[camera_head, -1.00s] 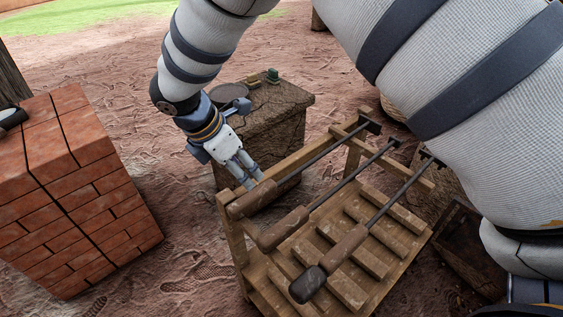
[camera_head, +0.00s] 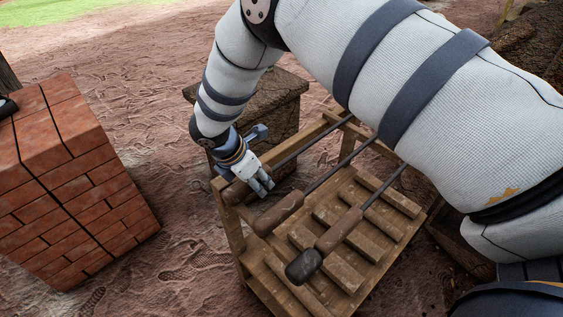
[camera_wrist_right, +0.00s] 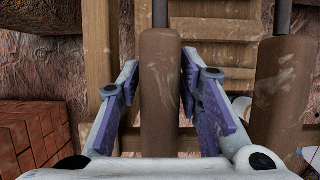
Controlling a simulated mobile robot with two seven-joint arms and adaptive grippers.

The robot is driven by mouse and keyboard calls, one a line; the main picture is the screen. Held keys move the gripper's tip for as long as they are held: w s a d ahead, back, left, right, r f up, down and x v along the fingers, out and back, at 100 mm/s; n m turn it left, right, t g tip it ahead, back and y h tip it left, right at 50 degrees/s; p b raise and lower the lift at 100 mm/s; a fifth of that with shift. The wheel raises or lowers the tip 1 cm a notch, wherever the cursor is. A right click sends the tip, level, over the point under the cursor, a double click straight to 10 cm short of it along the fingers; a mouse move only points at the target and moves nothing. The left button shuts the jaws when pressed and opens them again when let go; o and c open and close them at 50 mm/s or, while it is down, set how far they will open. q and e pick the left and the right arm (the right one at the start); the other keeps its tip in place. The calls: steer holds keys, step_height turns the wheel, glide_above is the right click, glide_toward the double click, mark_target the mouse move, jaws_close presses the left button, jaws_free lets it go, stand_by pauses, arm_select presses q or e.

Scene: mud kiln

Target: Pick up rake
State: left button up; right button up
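Three long tools with brown wooden handles and dark metal shafts lie side by side on a wooden slatted rack (camera_head: 232,230). Their far ends are hidden behind my arm, so I cannot tell which is the rake. My right gripper (camera_head: 264,184) is at the leftmost handle (camera_head: 236,191). In the right wrist view, this handle (camera_wrist_right: 160,95) lies between the open fingers, with the right pad very close to it and a small gap at the left pad. The middle handle (camera_head: 279,214) and the right handle (camera_head: 338,231) lie apart from the gripper.
A red brick block (camera_head: 80,190) stands at the left. A rough brown block (camera_head: 280,105) stands behind the rack. Reddish bare ground (camera_head: 180,240) lies open between bricks and rack. The middle handle is close on the gripper's right.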

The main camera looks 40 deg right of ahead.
jaws_close()
steer(key=shift+r, duration=0.1)
